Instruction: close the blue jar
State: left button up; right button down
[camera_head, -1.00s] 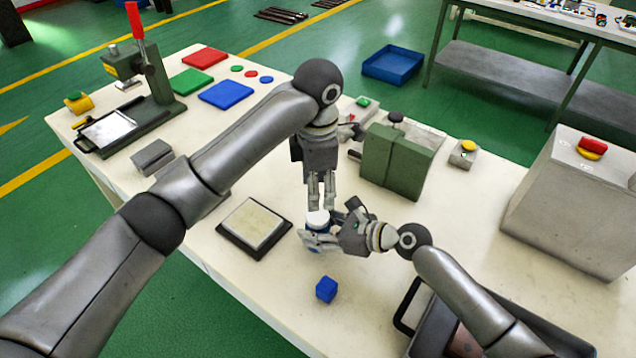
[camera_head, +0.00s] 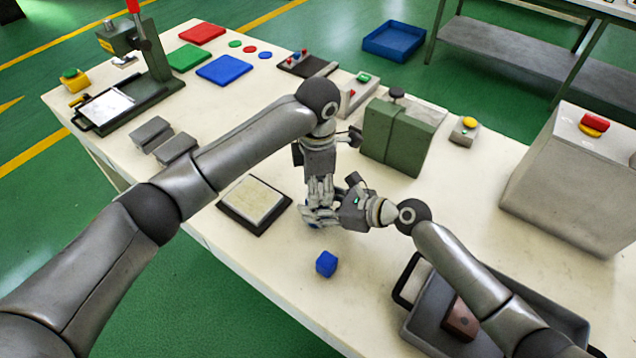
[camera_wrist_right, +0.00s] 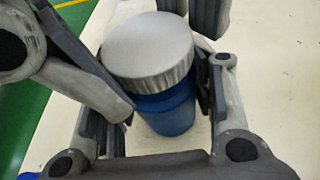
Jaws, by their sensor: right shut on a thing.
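The blue jar (camera_wrist_right: 168,110) stands upright on the table in the right wrist view, with a round white-grey lid (camera_wrist_right: 150,45) on its top. I cannot tell whether the lid is tightened. My right gripper (camera_head: 322,216) is shut on the jar's body, with fingers on both sides. My left gripper (camera_head: 320,195) points down from above at the jar's top. Grey finger parts also show close around the lid in the right wrist view. Whether the left fingers press on the lid is hidden. In the head view the grippers cover nearly all of the jar and lid.
A blue cube (camera_head: 326,264) lies in front of the grippers. A framed pale plate (camera_head: 254,202) lies to their left. A green block-shaped device (camera_head: 392,140) stands behind right. A grey tray (camera_head: 420,325) lies at front right, below my right arm.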

pick_arm(q)
jog(key=c, duration=0.6)
jog(key=shift+m, duration=1.6)
jog(key=o, duration=1.1)
jog(key=shift+o, duration=0.2)
jog(key=shift+r, duration=2.25)
jog(key=o, duration=0.6)
jog(key=shift+c, duration=0.2)
